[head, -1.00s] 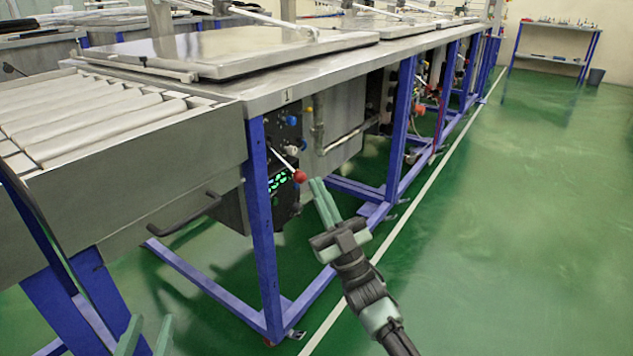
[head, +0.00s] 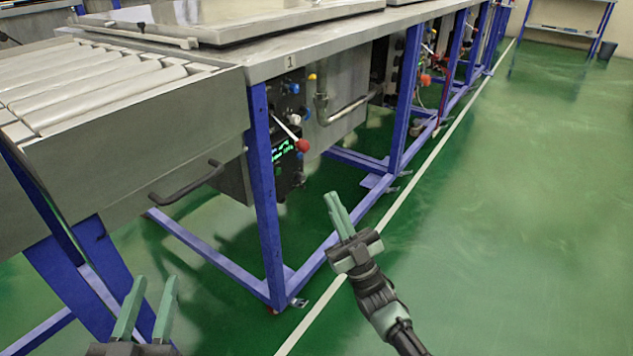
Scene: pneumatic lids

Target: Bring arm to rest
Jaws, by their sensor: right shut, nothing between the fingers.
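My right gripper (head: 338,215) is in the middle of the head view, over the green floor in front of the bench. Its pale green fingers are together and hold nothing. It is apart from the lever with the red knob (head: 302,146), which sticks out from the control panel (head: 285,165) under the bench. My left gripper (head: 151,299) is at the bottom left. Its two fingers stand apart with nothing between them.
A steel bench (head: 262,67) on blue legs runs away to the upper right, with lids on top. A roller conveyor (head: 110,88) with a dark handle (head: 187,184) is at the left. The green floor (head: 520,220) at the right is clear.

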